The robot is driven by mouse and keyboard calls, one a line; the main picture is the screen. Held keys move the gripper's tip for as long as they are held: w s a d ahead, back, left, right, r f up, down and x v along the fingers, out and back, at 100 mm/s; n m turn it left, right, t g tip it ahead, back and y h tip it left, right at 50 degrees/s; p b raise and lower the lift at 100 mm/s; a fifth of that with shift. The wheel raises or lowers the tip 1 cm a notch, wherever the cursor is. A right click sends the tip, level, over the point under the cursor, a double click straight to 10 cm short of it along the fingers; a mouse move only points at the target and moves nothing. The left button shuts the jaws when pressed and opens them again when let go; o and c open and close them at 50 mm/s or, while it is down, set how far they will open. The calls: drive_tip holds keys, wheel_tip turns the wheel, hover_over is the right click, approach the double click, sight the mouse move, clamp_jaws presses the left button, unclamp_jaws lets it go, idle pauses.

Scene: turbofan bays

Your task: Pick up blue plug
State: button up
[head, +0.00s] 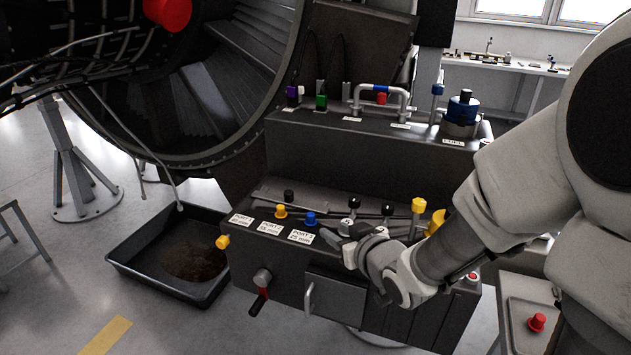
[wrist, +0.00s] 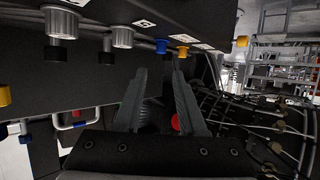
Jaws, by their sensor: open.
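The blue plug (head: 310,218) sits upright on the lower ledge of the dark console, behind the label that reads PORT 3. In the wrist view the blue plug (wrist: 161,46) shows beyond the fingertips, roughly in line with the gap between them. My gripper (head: 331,236) is just to the right of the plug and a little nearer the front edge. Its fingers (wrist: 160,78) are apart with nothing between them. The plug's lower part is seated in the ledge and hidden.
A yellow plug (head: 281,211) stands left of the blue one, and a black knob (head: 289,196) is behind. Black-knobbed levers (head: 354,203) and a yellow-topped lever (head: 418,206) rise to the right. A black drip tray (head: 130,255) lies on the floor at left.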

drive_tip(key=b, duration=0.3)
approach(312, 218)
drive_tip(key=x, duration=0.3)
drive_tip(key=shift+w+f, duration=0.15)
drive_tip(key=shift+w, duration=0.2)
drive_tip(key=shift+b+x, duration=0.35)
drive_tip(key=shift+x, duration=2.6)
drive_tip(key=shift+s, duration=0.1)
drive_tip(key=shift+c, duration=0.2)
clamp_jaws()
